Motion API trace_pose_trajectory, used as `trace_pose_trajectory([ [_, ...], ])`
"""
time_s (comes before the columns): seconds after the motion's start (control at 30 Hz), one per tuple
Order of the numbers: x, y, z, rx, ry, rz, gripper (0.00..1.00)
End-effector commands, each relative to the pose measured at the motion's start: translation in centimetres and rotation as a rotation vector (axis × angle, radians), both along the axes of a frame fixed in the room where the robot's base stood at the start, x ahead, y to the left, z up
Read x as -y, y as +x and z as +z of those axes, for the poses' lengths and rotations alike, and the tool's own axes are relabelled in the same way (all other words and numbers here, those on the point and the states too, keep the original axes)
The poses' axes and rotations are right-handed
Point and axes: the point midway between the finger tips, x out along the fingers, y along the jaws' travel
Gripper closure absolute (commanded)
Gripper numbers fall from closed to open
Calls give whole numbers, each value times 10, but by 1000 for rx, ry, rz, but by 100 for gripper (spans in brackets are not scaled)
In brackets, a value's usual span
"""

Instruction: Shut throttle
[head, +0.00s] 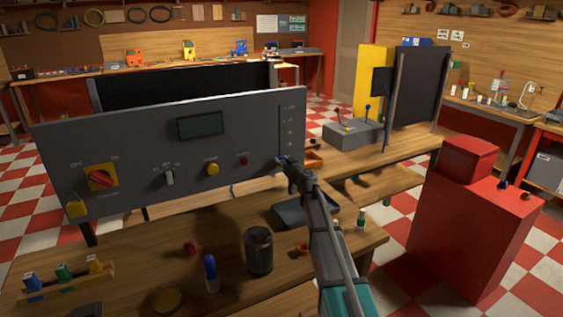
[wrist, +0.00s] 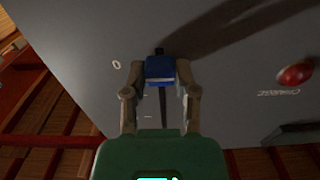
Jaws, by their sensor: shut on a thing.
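The grey control panel (head: 130,140) stands upright on the wooden bench, with the throttle's vertical scale near its right edge. My gripper (wrist: 160,78) is shut on the knob. In the head view my gripper (head: 284,163) reaches the low part of the scale and mostly hides the knob.
A red button (wrist: 296,74) lies to the side in the wrist view. The panel also has a red rotary switch (head: 101,179), a selector (head: 168,177) and a yellow button (head: 212,169).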

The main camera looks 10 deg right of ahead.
Motion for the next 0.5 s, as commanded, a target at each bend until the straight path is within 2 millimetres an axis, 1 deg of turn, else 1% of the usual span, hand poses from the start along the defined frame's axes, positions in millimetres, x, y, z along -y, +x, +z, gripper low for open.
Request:
trace_pose_trajectory([
  [0.03, -1, -2, -2, -1, -4, 3, 100],
  [0.07, -1, -2, -2, -1, -4, 3, 61],
  [0.1, -1, -2, -2, -1, -4, 3, 54],
  [0.23, -1, -2, -1, 0, -3, 3, 30],
  [0.5, -1, -1, -1, 0, -2, 2, 29],
])
